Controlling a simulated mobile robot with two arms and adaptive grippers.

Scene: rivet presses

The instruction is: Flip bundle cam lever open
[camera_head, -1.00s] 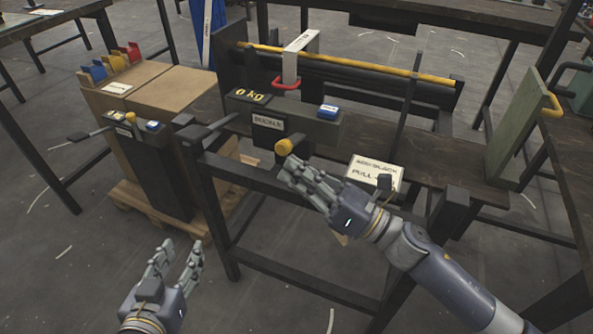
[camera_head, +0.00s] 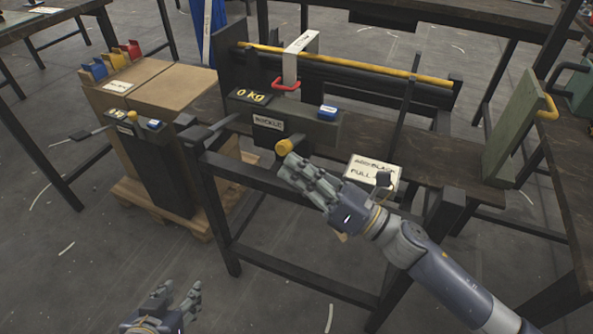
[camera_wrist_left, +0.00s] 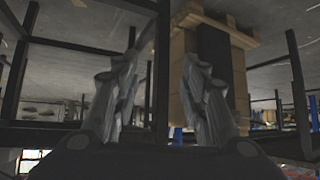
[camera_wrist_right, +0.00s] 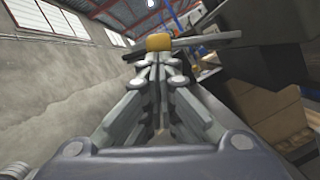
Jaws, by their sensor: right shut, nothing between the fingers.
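The bundle press is a dark green box with a 0 KG readout and a label (camera_head: 268,123) that seems to read BUNDLE. A yellow round knob (camera_head: 284,147) sticks out of its front, and a grey flat lever bar (camera_head: 222,128) juts out to its left. I cannot tell which is the cam lever. My right gripper (camera_head: 289,164) is shut and empty, its tips just below the knob. In the right wrist view the knob (camera_wrist_right: 158,42) lies just beyond the tips (camera_wrist_right: 160,64); contact is unclear. My left gripper (camera_head: 178,291) is open and empty, low and away from the press; its fingers (camera_wrist_left: 158,75) stand apart.
A yellow bar (camera_head: 350,64) runs behind the press, with a red handle (camera_head: 286,84) below a pale upright strap. A white sign (camera_head: 375,171) stands to the right. A smaller dark station (camera_head: 150,165) and cardboard boxes (camera_head: 180,90) stand left. Floor in front is clear.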

